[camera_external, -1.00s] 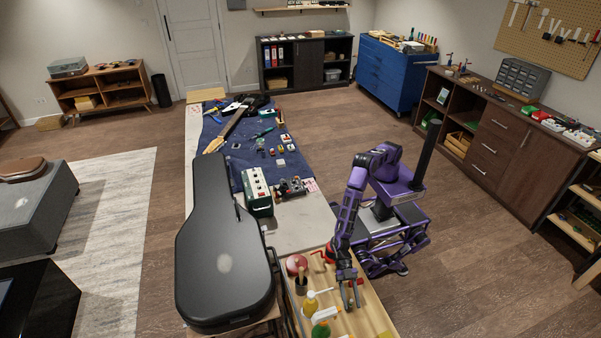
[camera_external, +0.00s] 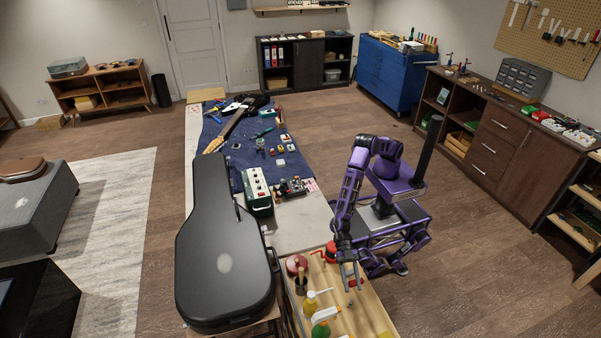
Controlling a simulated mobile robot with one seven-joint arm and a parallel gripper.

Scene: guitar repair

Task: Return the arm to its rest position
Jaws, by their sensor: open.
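My gripper (camera_external: 350,275) hangs at the end of my purple arm over the wooden tray-like top (camera_external: 368,308) at the front of the bench. Its fingers are apart, and I see nothing between them. A red item (camera_external: 331,250) stands just left of my gripper, close to the wrist. My arm is bent, with the forearm pointing down and the elbow raised beside my base.
A black guitar case (camera_external: 222,240) lies at the left. Spray bottles (camera_external: 311,303) and a dark container with a red item (camera_external: 297,265) stand on the wooden top. A green-and-white device (camera_external: 257,192) sits on the bench behind. Floor right of my base is clear.

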